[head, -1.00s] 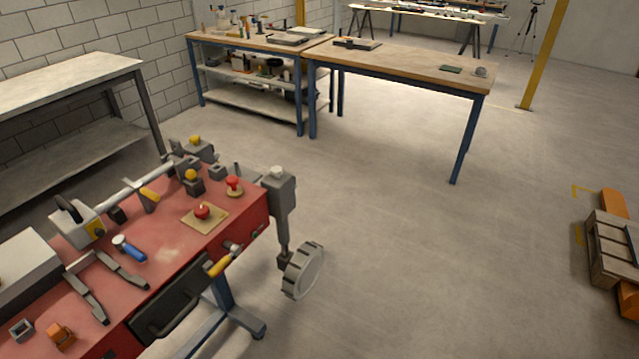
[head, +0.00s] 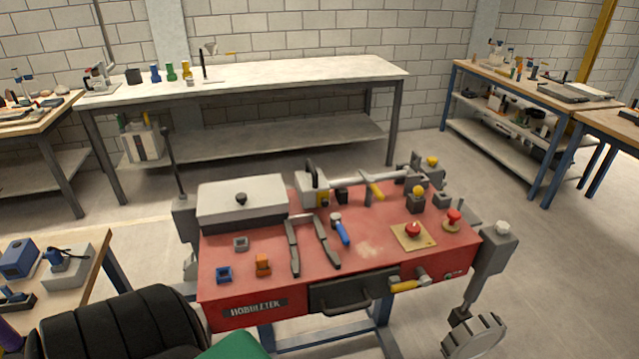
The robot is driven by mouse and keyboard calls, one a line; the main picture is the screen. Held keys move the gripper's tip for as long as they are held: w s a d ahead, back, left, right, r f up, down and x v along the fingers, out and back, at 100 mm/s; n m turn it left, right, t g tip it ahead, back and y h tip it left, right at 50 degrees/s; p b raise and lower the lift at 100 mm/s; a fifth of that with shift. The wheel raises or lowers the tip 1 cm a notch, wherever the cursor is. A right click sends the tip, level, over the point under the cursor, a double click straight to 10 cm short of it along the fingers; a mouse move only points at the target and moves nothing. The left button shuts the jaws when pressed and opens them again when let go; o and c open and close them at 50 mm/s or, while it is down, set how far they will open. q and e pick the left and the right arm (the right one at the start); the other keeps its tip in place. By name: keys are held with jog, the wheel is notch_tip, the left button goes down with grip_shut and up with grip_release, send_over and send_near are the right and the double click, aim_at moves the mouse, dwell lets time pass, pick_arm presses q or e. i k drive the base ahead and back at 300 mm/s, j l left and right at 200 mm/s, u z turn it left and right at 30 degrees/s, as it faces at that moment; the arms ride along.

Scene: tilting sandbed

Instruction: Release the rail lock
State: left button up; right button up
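A red bench (head: 285,268) with a "HOBULETEK" label stands in the middle of the view. A pale rail (head: 355,181) runs along its back edge. A grey block with a dark handle (head: 312,182) sits at the rail's left end. A yellow-handled lever (head: 376,191) slants across the rail and looks most like the rail lock, though no label confirms it. Another yellow handle (head: 404,286) sticks out at the bench front, beside the drawer. I cannot tell whether either is locked. Neither of my grippers shows in the head view.
The bench top holds a grey lidded box (head: 242,205), a V-shaped dark tool (head: 294,250), a blue-handled tool (head: 341,232) and red knobs (head: 413,229). A handwheel (head: 475,338) hangs at right. A black ribbed chair-like shape (head: 120,325) fills the lower left. Floor is clear at right.

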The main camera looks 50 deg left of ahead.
aim_at(334, 218)
jog(key=u, duration=1.35)
